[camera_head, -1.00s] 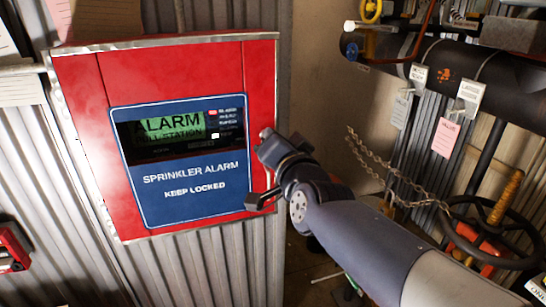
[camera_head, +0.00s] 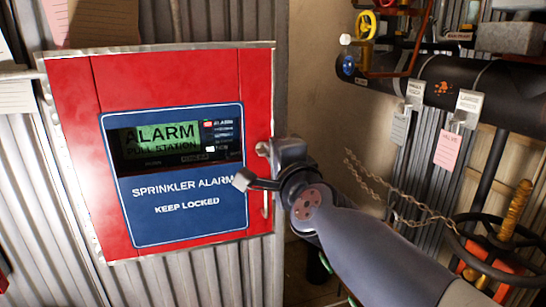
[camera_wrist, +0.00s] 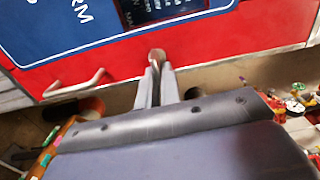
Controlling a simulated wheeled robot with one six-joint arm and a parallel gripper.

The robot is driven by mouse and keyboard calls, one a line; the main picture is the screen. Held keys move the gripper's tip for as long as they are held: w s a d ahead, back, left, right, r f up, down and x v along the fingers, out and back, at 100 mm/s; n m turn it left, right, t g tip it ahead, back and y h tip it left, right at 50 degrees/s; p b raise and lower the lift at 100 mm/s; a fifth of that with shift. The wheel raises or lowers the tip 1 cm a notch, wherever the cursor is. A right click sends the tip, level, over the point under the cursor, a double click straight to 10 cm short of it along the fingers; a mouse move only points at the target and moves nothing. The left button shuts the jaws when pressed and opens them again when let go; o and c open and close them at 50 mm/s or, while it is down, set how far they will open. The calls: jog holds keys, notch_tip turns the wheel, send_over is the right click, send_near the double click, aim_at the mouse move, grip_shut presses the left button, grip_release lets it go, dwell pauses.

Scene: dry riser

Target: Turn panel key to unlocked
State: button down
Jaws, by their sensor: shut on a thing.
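The red alarm panel (camera_head: 90,100) is on the corrugated wall, with a blue "SPRINKLER ALARM KEEP LOCKED" plate (camera_head: 185,215) and a lit green display reading "ALARM PULL STATION" (camera_head: 161,137). My gripper (camera_head: 268,149) is at the panel's right edge. In the wrist view its two fingers (camera_wrist: 156,76) are close together on a small round metal panel key (camera_wrist: 157,55) at the red face. The key is mostly hidden by the gripper in the head view, and I cannot read its lock position.
A metal pull handle (camera_head: 266,198) sits just below my gripper; it also shows in the wrist view (camera_wrist: 75,86). At right are a black pipe (camera_head: 500,90) with tags, a hanging chain (camera_head: 385,190) and a black handwheel (camera_head: 510,240).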

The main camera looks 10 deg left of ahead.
jog(key=shift+m, duration=0.4)
jog(key=c, duration=1.6)
grip_release()
jog(key=p+v, duration=0.3)
jog(key=v, duration=0.7)
jog(key=shift+s, duration=0.35)
jog(key=shift+d, duration=0.15)
jog(key=b+x, duration=0.3)
jog(key=x, duration=0.7)
jog(key=shift+w, duration=0.35)
